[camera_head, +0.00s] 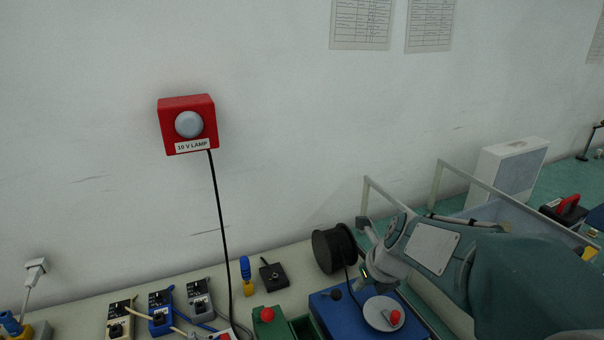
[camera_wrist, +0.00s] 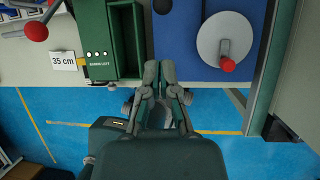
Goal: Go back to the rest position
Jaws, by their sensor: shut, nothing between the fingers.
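My gripper (camera_wrist: 162,78) shows in the wrist view with its two fingers close together and nothing between them. It is over the front edge of a blue box (camera_wrist: 186,62), between a green device (camera_wrist: 125,45) and a grey disc with a red knob (camera_wrist: 228,64). In the head view my arm reaches in from the right over the blue box (camera_head: 325,302). The fingertips are hard to make out there.
A red lamp box (camera_head: 187,125) hangs on the wall with a black cable. A black spool (camera_head: 334,248), several small pedal-like boxes (camera_head: 160,312) and a black switch box (camera_head: 273,275) stand on the bench. Blue floor (camera_wrist: 60,120) with yellow lines is open in front.

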